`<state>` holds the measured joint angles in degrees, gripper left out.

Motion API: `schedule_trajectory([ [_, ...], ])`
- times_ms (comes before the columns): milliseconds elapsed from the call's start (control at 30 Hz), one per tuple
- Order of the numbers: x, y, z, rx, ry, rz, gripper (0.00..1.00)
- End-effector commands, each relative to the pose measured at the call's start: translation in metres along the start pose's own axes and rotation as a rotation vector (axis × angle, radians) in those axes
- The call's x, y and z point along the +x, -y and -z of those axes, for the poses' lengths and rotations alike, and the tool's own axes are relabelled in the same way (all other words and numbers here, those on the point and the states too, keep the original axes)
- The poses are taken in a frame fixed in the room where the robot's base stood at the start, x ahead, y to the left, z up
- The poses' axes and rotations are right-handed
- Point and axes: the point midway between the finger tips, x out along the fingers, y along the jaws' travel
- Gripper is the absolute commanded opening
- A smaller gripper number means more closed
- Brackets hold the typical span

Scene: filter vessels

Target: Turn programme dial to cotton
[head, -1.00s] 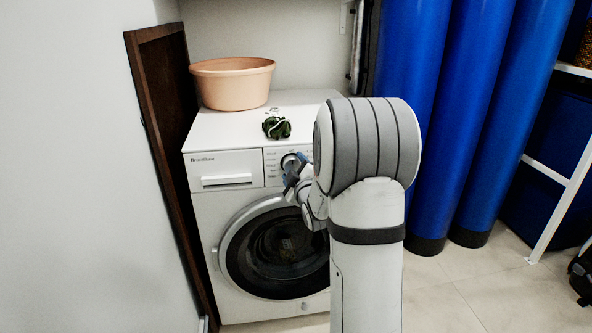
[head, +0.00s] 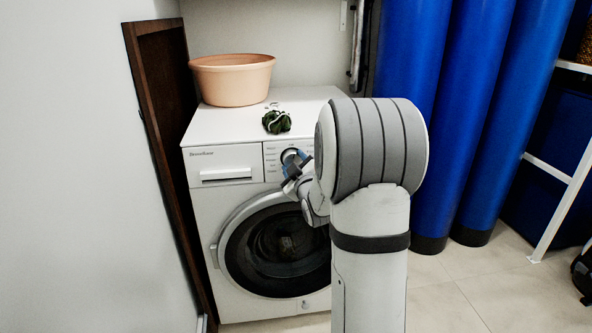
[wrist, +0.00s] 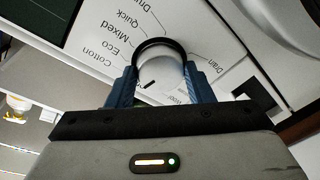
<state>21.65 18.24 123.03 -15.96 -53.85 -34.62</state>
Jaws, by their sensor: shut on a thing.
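The programme dial (wrist: 163,72) is a round pale knob with a dark ring on the washing machine (head: 225,134); in the head view it is partly behind my gripper (head: 297,172). In the wrist view my gripper (wrist: 161,86) is shut on the dial, one blue finger on each side. A short dark mark shows on the dial's face, towards its lower left in that view. The Cotton label (wrist: 98,69) is left of the dial, with Eco, Mixed and Quick above it. A label below the dial is partly hidden by my gripper.
A peach basin (head: 233,82) and a dark green bundle (head: 277,122) stand on the machine top. A dark wooden panel (head: 165,150) leans close on the left. Blue cylinders (head: 410,60) stand to the right, beside a white shelf frame (head: 560,205). Floor is clear in front of them.

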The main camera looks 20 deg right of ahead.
Motion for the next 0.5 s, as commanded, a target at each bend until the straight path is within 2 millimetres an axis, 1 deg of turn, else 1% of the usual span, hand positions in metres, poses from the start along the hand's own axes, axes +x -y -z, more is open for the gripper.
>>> schedule_trajectory([
  [33,0.0001,0.0027,-0.0023,0.032,-0.005,-0.005,0.24],
  [300,0.0002,0.0021,-0.0014,0.203,-0.018,-0.023,0.24],
  [500,0.0002,0.0016,-0.0005,0.281,-0.024,-0.031,0.24],
])
